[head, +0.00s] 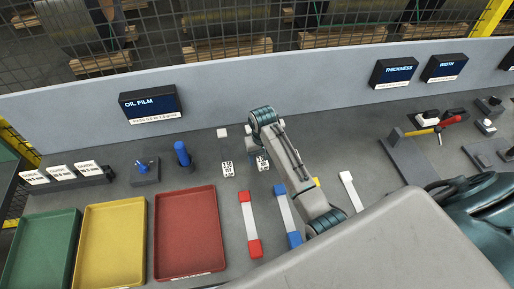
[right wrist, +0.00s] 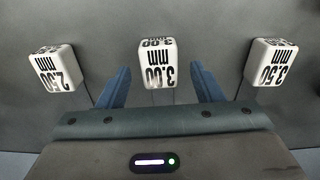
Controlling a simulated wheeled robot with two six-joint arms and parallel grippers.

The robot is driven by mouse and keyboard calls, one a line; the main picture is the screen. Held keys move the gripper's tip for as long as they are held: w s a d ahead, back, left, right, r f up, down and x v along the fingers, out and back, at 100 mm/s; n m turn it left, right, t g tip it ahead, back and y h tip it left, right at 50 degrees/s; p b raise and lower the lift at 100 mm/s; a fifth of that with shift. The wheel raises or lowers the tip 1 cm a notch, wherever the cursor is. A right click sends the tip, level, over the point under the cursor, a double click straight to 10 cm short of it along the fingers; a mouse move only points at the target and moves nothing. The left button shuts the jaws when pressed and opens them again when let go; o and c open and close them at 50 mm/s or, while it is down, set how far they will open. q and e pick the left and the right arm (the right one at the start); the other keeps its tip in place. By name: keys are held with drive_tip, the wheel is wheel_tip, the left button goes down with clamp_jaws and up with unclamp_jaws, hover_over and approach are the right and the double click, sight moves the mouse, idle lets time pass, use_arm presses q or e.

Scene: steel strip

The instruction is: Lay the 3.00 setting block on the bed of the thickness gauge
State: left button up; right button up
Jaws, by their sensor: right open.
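The 3.00 setting block (right wrist: 157,66) is a small white block with black print, in the middle of the right wrist view. My right gripper (right wrist: 160,78) is open, one blue finger on each side of this block, with gaps showing. How far the fingertips are above the surface is unclear. In the head view my right arm hides the fingers, and I cannot tell which printed block is the 3.00 one. The thickness gauge has a long grey bed (head: 408,160), at right below the THICKNESS display (head: 395,73). My left gripper is not in view.
The 2.50 block (right wrist: 58,69) and the 3.50 block (right wrist: 270,63) flank the 3.00 block. Red-ended (head: 249,222) and blue-ended (head: 284,208) strips lie nearby. A red tray (head: 189,189) is at left.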

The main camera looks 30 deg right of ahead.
drive_tip(key=c, duration=1.1)
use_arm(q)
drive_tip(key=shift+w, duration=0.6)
use_arm(e)
drive_tip(key=shift+r, duration=2.5)
